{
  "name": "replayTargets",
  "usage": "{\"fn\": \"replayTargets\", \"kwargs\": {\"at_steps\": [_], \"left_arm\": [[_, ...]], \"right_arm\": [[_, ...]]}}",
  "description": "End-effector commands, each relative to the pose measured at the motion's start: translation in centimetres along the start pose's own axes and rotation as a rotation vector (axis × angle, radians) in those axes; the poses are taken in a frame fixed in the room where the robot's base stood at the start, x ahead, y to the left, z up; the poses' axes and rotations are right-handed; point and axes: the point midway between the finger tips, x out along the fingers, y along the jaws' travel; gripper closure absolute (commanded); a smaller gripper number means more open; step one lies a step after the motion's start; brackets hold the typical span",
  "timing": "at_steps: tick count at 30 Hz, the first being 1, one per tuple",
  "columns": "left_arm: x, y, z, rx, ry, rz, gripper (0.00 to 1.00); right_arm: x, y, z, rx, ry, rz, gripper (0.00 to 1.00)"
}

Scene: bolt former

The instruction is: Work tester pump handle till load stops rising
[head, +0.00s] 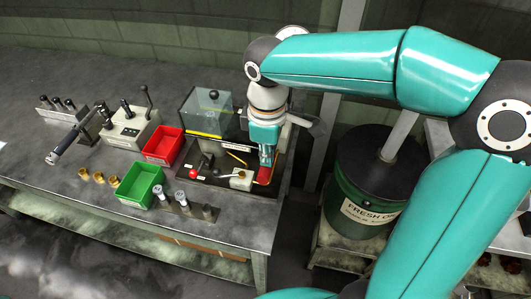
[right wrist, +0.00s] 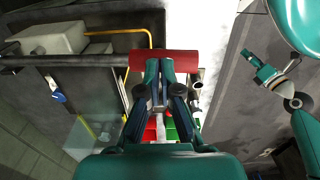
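The pump handle shows in the right wrist view as a dark bar (right wrist: 70,61) ending in a red grip (right wrist: 190,62). My right gripper (right wrist: 161,66) lies over the middle of this grip, its two fingertips close together. Whether they clasp it or only rest against it is unclear. In the head view my right gripper (head: 266,158) points down at the red grip (head: 264,176), at the right of the tester (head: 225,180). A round pale dial (head: 292,32) stands behind my arm, its reading not visible. My left gripper (right wrist: 254,68) appears small at the right of the wrist view.
A clear-sided box (head: 208,108) stands behind the tester. A red bin (head: 164,146) and green bin (head: 140,184) stand to its left, with brass parts (head: 98,177) nearby. A green drum (head: 350,215) stands close beside the bench on the right.

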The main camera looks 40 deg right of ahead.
Motion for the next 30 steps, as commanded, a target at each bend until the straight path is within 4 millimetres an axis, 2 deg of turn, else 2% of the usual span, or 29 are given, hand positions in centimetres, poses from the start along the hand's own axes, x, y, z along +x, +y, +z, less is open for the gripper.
{"fn": "replayTargets", "kwargs": {"at_steps": [1,26,30], "left_arm": [[0.5,-0.2,0.0,0.0,0.0,0.0,0.6],[4.2,-1.5,0.0,0.0,0.0,0.0,0.6],[3.8,-1.4,0.0,0.0,0.0,0.0,0.6]], "right_arm": [[0.7,0.0,0.0,0.0,-0.002,0.001,1.0],[5.7,0.0,0.0,-0.001,-0.002,-0.001,1.0],[5.3,0.0,0.0,-0.001,-0.002,-0.001,1.0]]}}
